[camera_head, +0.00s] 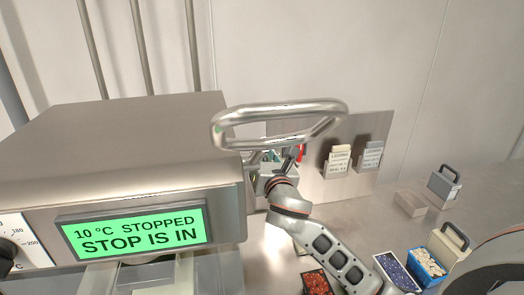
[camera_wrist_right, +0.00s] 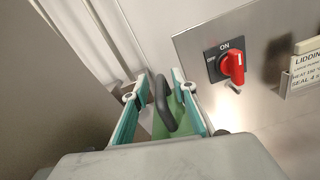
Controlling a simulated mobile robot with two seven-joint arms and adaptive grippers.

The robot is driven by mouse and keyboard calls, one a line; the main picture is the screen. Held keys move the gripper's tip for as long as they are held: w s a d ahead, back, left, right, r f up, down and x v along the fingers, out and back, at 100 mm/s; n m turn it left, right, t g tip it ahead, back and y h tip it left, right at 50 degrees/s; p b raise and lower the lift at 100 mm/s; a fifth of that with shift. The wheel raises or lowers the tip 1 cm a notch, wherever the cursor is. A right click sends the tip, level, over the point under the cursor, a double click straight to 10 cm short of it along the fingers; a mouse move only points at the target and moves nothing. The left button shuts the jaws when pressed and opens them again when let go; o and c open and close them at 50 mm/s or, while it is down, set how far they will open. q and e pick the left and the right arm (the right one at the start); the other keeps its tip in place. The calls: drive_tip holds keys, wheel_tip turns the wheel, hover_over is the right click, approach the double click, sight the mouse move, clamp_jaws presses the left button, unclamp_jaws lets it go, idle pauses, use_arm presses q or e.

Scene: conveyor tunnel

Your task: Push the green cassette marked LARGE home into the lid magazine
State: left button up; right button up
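The green cassette (camera_wrist_right: 172,126) shows in the right wrist view, with a dark arched handle (camera_wrist_right: 163,104) on it. Its LARGE marking is not readable here. My right gripper (camera_wrist_right: 160,78) has its two teal-edged fingers on either side of the handle, with visible gaps between them and it. The lid magazine is not clearly distinguishable, and I cannot tell how deep the cassette sits. My left gripper is out of view.
The steel machine (camera_head: 140,140) carries a green display (camera_head: 135,231) reading "10 °C STOPPED, STOP IS IN". A metal loop handle (camera_head: 280,106) projects over my wrist. A red rotary switch (camera_wrist_right: 232,66) is on the panel at right. Containers (camera_head: 424,268) stand at lower right.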

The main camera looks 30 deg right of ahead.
drive_tip(key=shift+s+a+f, duration=0.1)
drive_tip(key=shift+s, duration=0.2)
drive_tip(key=v, duration=1.1)
drive_tip(key=shift+s, duration=0.25)
